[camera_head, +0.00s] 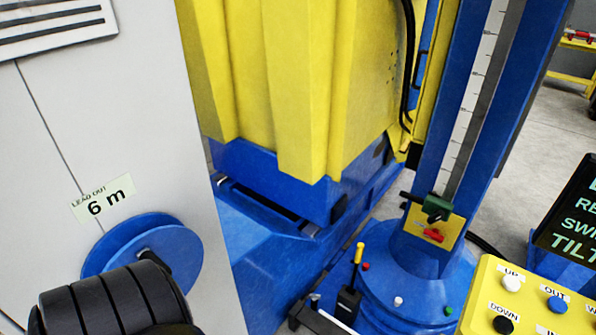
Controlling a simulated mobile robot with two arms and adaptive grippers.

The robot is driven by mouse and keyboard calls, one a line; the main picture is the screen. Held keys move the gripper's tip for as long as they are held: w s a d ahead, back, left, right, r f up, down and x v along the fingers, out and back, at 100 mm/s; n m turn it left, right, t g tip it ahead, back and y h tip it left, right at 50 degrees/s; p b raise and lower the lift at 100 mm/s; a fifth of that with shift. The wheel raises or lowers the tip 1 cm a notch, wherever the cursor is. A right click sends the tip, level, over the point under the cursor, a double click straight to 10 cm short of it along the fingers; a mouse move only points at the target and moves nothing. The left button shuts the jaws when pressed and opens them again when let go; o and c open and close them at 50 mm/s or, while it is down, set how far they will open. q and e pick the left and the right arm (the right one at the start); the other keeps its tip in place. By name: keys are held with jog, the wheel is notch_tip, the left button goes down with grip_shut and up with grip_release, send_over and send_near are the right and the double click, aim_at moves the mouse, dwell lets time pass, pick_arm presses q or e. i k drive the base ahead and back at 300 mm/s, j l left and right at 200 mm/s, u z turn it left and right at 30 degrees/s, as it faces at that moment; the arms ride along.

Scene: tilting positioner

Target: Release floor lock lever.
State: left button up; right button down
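A lever with a yellow grip (358,254) rises from a black block (348,303) low in the middle of the view, beside the round blue base. It stands nearly upright, leaning slightly right at the top. It looks like the floor lock lever, but no readable label confirms this. A small red handle (433,235) sits on a yellow plate on the blue column. Neither of my grippers can be made out, and nothing is seen touching the lever. A black ribbed shape at the bottom left shows no fingers.
The blue column (412,240) with a scale stands behind the lever. A yellow button panel (530,305) is at the lower right, beside a dark display (575,220). A grey cabinet (110,130) with a blue reel (180,250) fills the left. A yellow-and-blue machine (290,90) stands behind.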

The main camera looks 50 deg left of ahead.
aim_at(356, 270)
jog(key=u, duration=0.95)
